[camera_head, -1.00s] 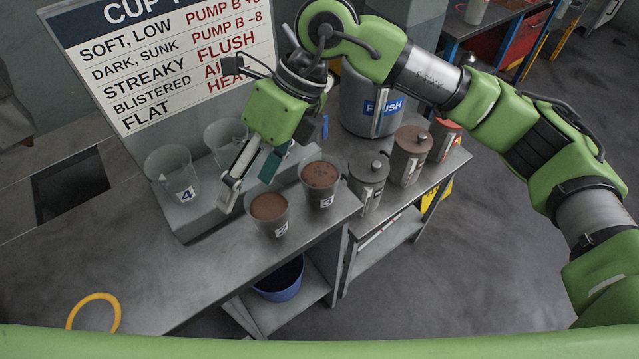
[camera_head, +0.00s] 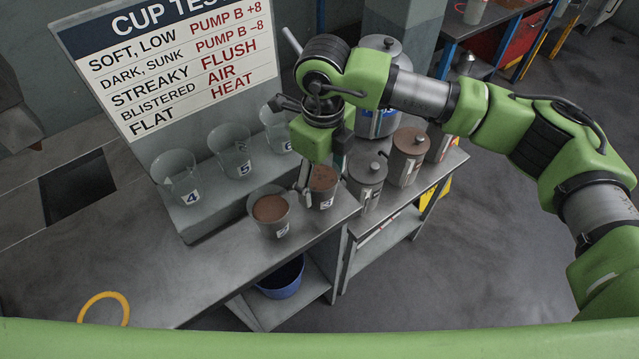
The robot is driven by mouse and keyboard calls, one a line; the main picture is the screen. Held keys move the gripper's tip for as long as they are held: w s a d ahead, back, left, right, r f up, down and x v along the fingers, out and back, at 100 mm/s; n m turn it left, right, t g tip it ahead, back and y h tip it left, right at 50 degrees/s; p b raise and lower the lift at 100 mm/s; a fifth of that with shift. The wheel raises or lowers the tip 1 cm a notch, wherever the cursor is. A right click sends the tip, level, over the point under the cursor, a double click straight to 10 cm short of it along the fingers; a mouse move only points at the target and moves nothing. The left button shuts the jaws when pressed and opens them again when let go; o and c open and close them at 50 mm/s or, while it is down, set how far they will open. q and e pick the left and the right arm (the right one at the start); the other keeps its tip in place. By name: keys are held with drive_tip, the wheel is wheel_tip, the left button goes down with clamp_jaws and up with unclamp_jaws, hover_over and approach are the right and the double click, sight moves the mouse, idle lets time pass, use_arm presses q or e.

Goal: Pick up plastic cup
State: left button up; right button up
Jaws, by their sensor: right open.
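My right gripper (camera_head: 322,176) is open and points down at a cup filled with brown material (camera_head: 324,199) near the bench's front edge. One finger shows at the cup's left side; the other is mostly hidden, and I cannot tell whether either touches. A second brown-filled cup (camera_head: 270,222) stands to its left, clear of the fingers. Behind them stand clear plastic cups: cup 4 (camera_head: 176,180), cup 5 (camera_head: 231,150) and cup 6 (camera_head: 278,132). All the cups are upright. My left gripper is not in view.
A cup test sign (camera_head: 180,70) stands behind the cups. Lidded grey pots (camera_head: 366,182) (camera_head: 407,157) and a large container (camera_head: 376,120) stand to the right. A yellow ring (camera_head: 104,308) lies at the bench's front left. A blue bucket (camera_head: 281,279) sits below.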

sight(320, 188)
drive_tip(key=f, duration=0.1)
drive_tip(key=f+p, duration=0.2)
drive_tip(key=shift+a+f, duration=0.25)
drive_tip(key=shift+a, duration=0.05)
drive_tip(key=shift+f, duration=0.55)
drive_tip(key=c, duration=0.9)
drive_tip(key=shift+c, duration=0.2)
wheel_tip(320, 188, up, 10)
drive_tip(key=b, duration=0.3)
